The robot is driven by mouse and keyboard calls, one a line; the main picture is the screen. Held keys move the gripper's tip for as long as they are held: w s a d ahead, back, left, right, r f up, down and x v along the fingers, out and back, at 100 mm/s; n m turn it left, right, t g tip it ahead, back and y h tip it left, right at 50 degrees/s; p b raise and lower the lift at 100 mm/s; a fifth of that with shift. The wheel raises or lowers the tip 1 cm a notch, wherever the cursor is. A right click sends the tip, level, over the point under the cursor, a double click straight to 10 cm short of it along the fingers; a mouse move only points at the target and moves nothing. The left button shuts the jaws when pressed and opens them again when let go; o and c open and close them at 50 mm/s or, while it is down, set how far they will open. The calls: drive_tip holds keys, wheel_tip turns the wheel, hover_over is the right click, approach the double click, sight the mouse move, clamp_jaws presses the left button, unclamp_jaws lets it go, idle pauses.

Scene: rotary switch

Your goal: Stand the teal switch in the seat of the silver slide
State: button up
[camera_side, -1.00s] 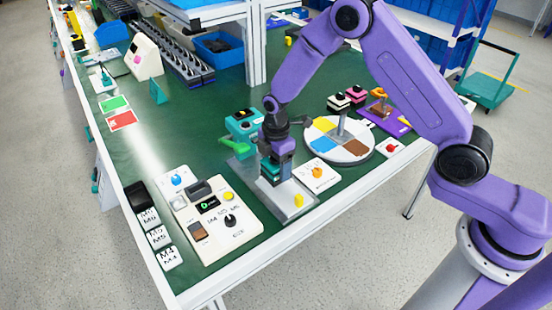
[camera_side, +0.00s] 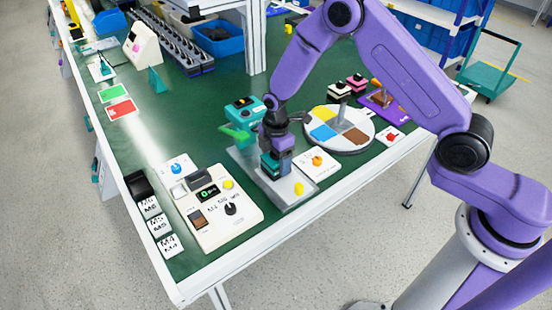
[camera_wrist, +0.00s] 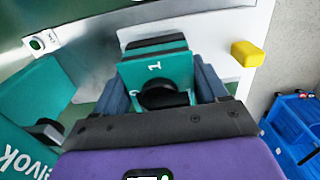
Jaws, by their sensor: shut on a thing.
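The teal switch (camera_side: 268,164) is held between my gripper's fingers, low over the silver slide (camera_side: 295,193). In the wrist view the teal switch (camera_wrist: 155,70) shows a white "1" and a black knob facing the camera. My gripper (camera_wrist: 163,85) is shut on it, with one blue-grey finger on each side. The silver slide (camera_wrist: 225,28) lies under the switch and has a yellow knob (camera_wrist: 248,53) at one end. The seat is hidden beneath the switch and fingers, so I cannot tell whether the switch touches it.
A teal box (camera_side: 243,112) with a green lever stands behind the slide. A cream control panel (camera_side: 222,222) lies to the left. A white card with an orange knob (camera_side: 317,162) and a round coloured turntable (camera_side: 362,146) are to the right. The table's front edge is close.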

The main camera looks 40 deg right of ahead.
drive_tip(key=o, duration=1)
drive_tip(key=shift+r, duration=0.1)
wheel_tip(320, 180, up, 16)
drive_tip(key=s+d+r+m, duration=0.1)
drive_tip(key=s+r+m, duration=0.35)
drive_tip(key=s, duration=1.15)
drive_tip(key=shift+m, duration=0.45)
drive_tip(key=s+d, duration=0.3)
drive_tip(key=s, duration=0.3)
drive_tip(key=s+d+r, duration=0.1)
drive_tip(key=s+d, duration=0.1)
drive_tip(key=s, duration=0.3)
drive_tip(key=s+d, duration=0.3)
drive_tip(key=s, duration=0.3)
drive_tip(key=shift+s+d+r, duration=0.15)
drive_tip(key=shift+s+d, duration=0.2)
